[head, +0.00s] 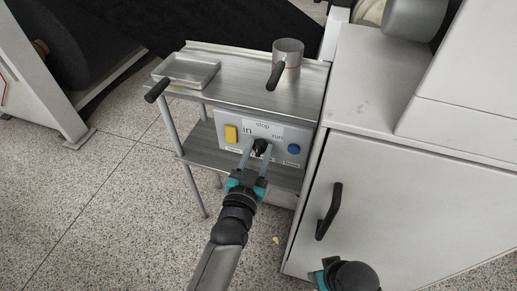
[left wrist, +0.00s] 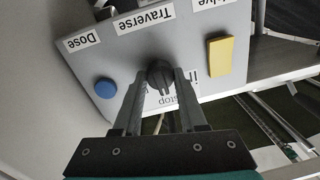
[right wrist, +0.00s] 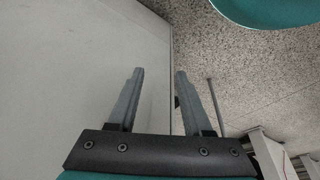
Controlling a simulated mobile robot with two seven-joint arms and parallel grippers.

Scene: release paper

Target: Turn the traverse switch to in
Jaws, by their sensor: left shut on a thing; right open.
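The traverse switch is a black knob (head: 260,146) on a grey control panel (head: 221,119) at the front of a metal cart. The panel reads "in" to the left of the knob, "stop" above it and "run" to the right. My left gripper (head: 256,152) reaches up from below, with one finger on each side of the knob. In the left wrist view the fingers are shut on the knob (left wrist: 159,72), below the "Traverse" label. Which mark the knob points to cannot be told. My right gripper (right wrist: 160,72) is open and empty beside the white cabinet.
A yellow switch (head: 231,133) and a blue button (head: 293,149) flank the knob. The cart top (head: 235,87) bears a shallow tray (head: 187,69) and a metal jug (head: 289,52). A white cabinet (head: 390,190) with a black handle (head: 329,211) stands close on the right. Open floor lies left.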

